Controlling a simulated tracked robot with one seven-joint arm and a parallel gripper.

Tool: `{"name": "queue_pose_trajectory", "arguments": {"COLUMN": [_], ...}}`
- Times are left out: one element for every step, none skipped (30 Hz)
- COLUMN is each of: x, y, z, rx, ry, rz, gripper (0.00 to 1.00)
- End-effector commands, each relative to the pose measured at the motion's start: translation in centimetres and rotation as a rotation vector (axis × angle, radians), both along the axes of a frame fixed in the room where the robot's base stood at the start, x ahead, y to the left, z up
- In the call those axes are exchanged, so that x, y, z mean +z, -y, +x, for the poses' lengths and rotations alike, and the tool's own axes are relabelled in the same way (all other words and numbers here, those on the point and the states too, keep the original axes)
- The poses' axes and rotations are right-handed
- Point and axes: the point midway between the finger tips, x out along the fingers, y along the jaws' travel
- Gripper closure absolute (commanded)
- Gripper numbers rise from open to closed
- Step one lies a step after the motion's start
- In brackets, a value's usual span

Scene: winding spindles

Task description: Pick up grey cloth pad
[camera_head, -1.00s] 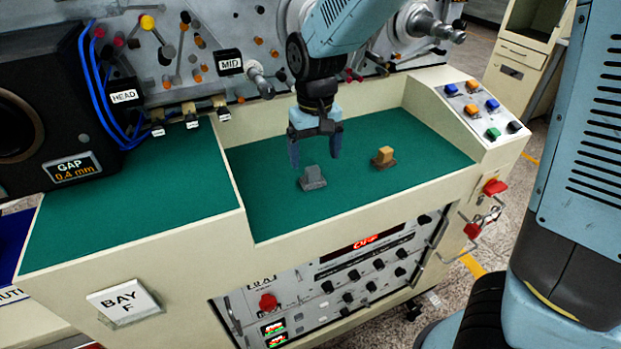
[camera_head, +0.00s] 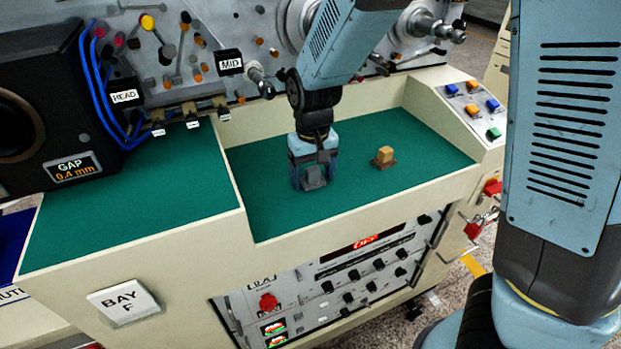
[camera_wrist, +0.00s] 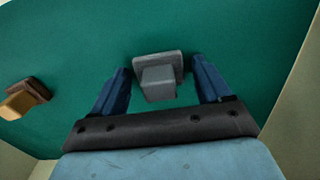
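The grey cloth pad (camera_head: 313,178) lies on the green surface of the recessed tray, a flat grey base with a raised grey block on top. In the wrist view the pad (camera_wrist: 158,82) sits between the tips of my gripper's two blue fingers. My gripper (camera_head: 311,180) is lowered over it, fingers pointing down, one on each side. In the wrist view my gripper (camera_wrist: 164,82) is open, with a green gap showing between each finger and the pad.
A tan block on a brown base (camera_head: 384,157) lies to the right of the pad; it also shows at the left in the wrist view (camera_wrist: 22,99). Cream walls (camera_head: 350,204) edge the tray. A sloped button panel (camera_head: 472,107) stands at the right. Green surface around the pad is clear.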

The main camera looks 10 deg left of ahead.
Motion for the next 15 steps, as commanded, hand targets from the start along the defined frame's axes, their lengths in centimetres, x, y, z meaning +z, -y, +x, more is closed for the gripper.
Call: {"name": "queue_pose_trajectory", "arguments": {"x": [0.01,0.01,0.01,0.01,0.01,0.01,0.01,0.01,0.01,0.01,0.01,0.02,0.02,0.02,0.02], "y": [0.01,0.01,0.01,0.01,0.01,0.01,0.01,0.02,0.02,0.02,0.02,0.02,0.02,0.03,0.03], "z": [0.0,0.0,0.0,0.0,0.0,0.0,0.0,0.01,0.01,0.01,0.01,0.01,0.01,0.01,0.01], "rx": [0.0,0.0,0.0,0.0,0.0,0.0,0.0,0.0,0.0,0.0,-0.001,-0.001,-0.001,-0.001,-0.001], "ry": [0.0,0.0,0.0,0.0,0.0,0.0,0.0,0.0,0.0,0.0,0.0,0.0,0.0,0.0,0.0], "rz": [0.0,0.0,0.0,0.0,0.0,0.0,0.0,0.0,0.0,0.0,0.0,0.0,0.0,0.0,0.0], "gripper": [0.28,0.31,0.35,0.38,0.41,0.44,0.47,0.5,0.54,0.57,0.6,0.64,0.66,0.69,0.73]}}
